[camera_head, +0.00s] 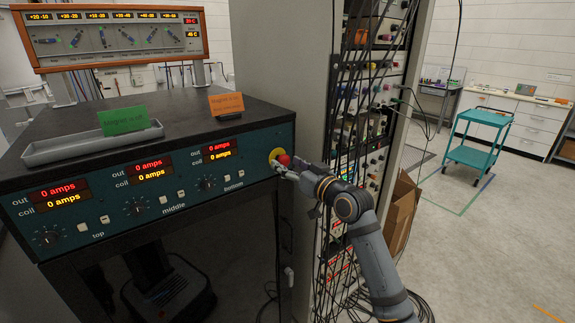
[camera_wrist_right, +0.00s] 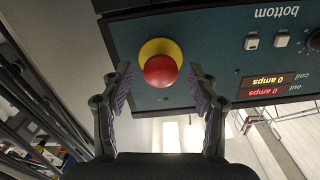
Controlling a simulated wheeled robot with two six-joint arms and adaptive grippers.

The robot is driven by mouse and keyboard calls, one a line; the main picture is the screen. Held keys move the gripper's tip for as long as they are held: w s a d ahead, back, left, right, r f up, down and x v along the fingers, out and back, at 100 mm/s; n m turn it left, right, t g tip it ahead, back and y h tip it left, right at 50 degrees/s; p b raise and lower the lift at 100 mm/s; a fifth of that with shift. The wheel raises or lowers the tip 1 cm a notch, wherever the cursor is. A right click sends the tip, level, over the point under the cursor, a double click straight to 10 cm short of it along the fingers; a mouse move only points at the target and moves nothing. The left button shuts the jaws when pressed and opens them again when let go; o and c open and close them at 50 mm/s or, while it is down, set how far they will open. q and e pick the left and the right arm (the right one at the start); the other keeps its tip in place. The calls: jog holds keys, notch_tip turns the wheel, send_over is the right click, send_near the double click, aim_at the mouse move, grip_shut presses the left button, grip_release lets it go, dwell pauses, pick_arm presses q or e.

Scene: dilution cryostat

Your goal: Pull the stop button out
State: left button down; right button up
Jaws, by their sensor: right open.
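The stop button (camera_head: 284,160) is a red mushroom knob on a yellow round base (camera_head: 275,155), at the right end of the teal control panel (camera_head: 252,150). In the right wrist view the red stop button (camera_wrist_right: 160,71) sits in front of its yellow base (camera_wrist_right: 160,48), between the fingertips. My right gripper (camera_wrist_right: 160,80) is open, with one finger on each side of the button and a visible gap to each. In the head view the right gripper (camera_head: 290,170) is at the button and partly covers it. My left gripper is not in view.
The panel shows several amp displays (camera_head: 220,150), knobs and small switches. A grey tray (camera_head: 90,147), a green card (camera_head: 124,121) and an orange card (camera_head: 226,104) stand on top. A rack with hanging cables (camera_head: 365,110) is close to my right arm. A teal cart (camera_head: 476,140) stands farther right.

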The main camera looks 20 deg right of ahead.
jog(key=v, duration=0.7)
jog(key=shift+w+a, duration=0.1)
